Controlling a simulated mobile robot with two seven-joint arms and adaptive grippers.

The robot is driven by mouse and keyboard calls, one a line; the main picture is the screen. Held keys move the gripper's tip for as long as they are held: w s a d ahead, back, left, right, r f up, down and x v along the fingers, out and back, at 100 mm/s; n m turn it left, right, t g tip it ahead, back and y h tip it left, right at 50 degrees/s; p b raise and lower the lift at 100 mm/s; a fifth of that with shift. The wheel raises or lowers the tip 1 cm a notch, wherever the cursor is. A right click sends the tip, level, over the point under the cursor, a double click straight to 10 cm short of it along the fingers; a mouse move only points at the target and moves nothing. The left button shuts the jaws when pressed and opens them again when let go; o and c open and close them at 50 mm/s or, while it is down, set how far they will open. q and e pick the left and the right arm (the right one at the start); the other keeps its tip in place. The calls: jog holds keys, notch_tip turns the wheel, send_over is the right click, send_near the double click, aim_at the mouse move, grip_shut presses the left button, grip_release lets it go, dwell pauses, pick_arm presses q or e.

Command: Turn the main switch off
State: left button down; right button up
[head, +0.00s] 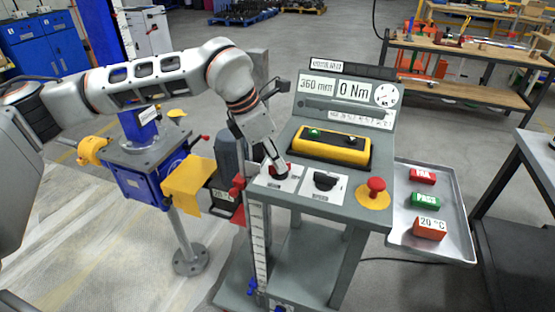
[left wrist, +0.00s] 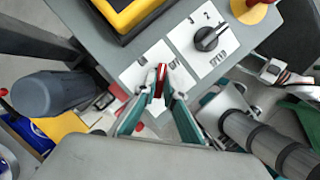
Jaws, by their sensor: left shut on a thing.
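The main switch is a red handle (left wrist: 161,80) on a white plate (left wrist: 138,74) of the grey control console (head: 340,204). My left gripper (head: 280,170) reaches down to this plate at the console's front left. In the left wrist view its two fingers (left wrist: 161,94) are closed on the red handle, one on each side. The lettering around the handle is partly hidden by the fingers. In the head view the gripper covers most of the switch.
Beside the switch is a black rotary knob (head: 325,181). A red mushroom button (head: 376,186) stands on a yellow disc to the right. A yellow-framed button box (head: 331,147) lies behind. A blue screw jack (head: 146,177) stands left, a tray (head: 403,238) with colored blocks right.

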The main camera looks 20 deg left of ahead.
pick_arm(q)
jog(key=m, duration=0.1)
jog(key=m+g+p, duration=0.1)
jog(key=m, duration=0.1)
jog(key=shift+w+r, duration=0.15)
jog(key=shift+r, duration=0.05)
jog(key=m+p, duration=0.1)
jog(key=m, duration=0.1)
jog(key=m+g+p, duration=0.1)
jog(key=m+p, duration=0.1)
jog(key=shift+w+g+h, duration=0.1)
jog(key=shift+g+h, duration=0.2)
jog(key=shift+h, duration=0.1)
jog(key=shift+f+m, duration=0.1)
jog(key=shift+m, duration=0.4)
jog(key=c, duration=2.1)
grip_release()
jog(key=shift+c, duration=0.2)
jog(key=v, duration=1.2)
jog(key=shift+w, duration=0.15)
